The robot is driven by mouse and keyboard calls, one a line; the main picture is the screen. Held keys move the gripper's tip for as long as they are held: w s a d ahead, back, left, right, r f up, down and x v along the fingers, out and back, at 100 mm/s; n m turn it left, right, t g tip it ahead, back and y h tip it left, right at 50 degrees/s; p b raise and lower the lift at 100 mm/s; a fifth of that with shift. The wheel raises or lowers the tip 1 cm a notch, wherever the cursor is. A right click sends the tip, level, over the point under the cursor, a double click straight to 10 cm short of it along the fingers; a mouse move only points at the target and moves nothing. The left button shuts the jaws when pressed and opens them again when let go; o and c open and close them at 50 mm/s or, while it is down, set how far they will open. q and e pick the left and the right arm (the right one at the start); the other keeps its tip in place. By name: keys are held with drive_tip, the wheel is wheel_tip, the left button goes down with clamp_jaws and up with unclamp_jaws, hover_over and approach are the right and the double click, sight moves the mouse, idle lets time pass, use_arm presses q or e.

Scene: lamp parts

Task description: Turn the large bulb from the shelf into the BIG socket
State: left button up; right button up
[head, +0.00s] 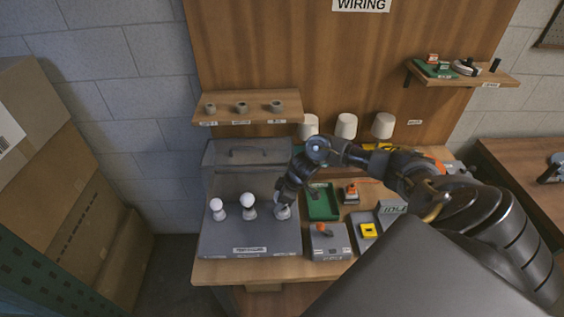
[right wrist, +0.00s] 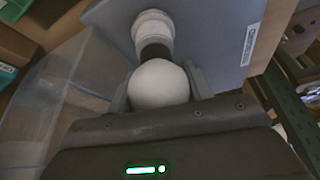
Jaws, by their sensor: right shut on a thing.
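My right gripper (head: 283,200) reaches down over the rightmost socket (head: 283,213) on the grey tester box (head: 230,232). In the right wrist view its fingers (right wrist: 158,88) are shut on a white round bulb (right wrist: 160,85). The bulb's dark neck (right wrist: 155,51) lines up with the pale round socket (right wrist: 153,27); whether its end sits inside the socket cannot be told. In the head view the gripper mostly hides the bulb. Two other white bulbs, a smaller one (head: 216,205) and a middle one (head: 247,200), stand upright in the sockets to the left. My left gripper is not in view.
The wooden shelf (head: 240,119) above holds three grey ring holders (head: 243,107) with no bulbs in them. A green tray (head: 321,203), small boxes (head: 329,240) and white lamp shades (head: 346,126) stand right of and behind the tester. Cardboard boxes (head: 60,190) are at left.

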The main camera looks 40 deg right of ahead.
drive_tip(key=m+h, duration=0.1)
drive_tip(key=m, duration=0.1)
drive_tip(key=shift+m, duration=0.3)
drive_tip(key=m+h, duration=0.1)
drive_tip(key=m, duration=0.1)
drive_tip(key=m+t+h, duration=0.1)
drive_tip(key=m, duration=0.2)
drive_tip(key=shift+d+f, duration=0.15)
drive_tip(key=o, duration=0.9)
drive_tip(key=shift+d, duration=0.1)
drive_tip(key=shift+o, duration=0.2)
drive_tip(key=v, duration=0.9)
drive_tip(key=shift+d+r, duration=0.1)
drive_tip(key=shift+r, duration=0.35)
drive_tip(key=shift+s+r, duration=0.25)
drive_tip(key=shift+r, duration=0.2)
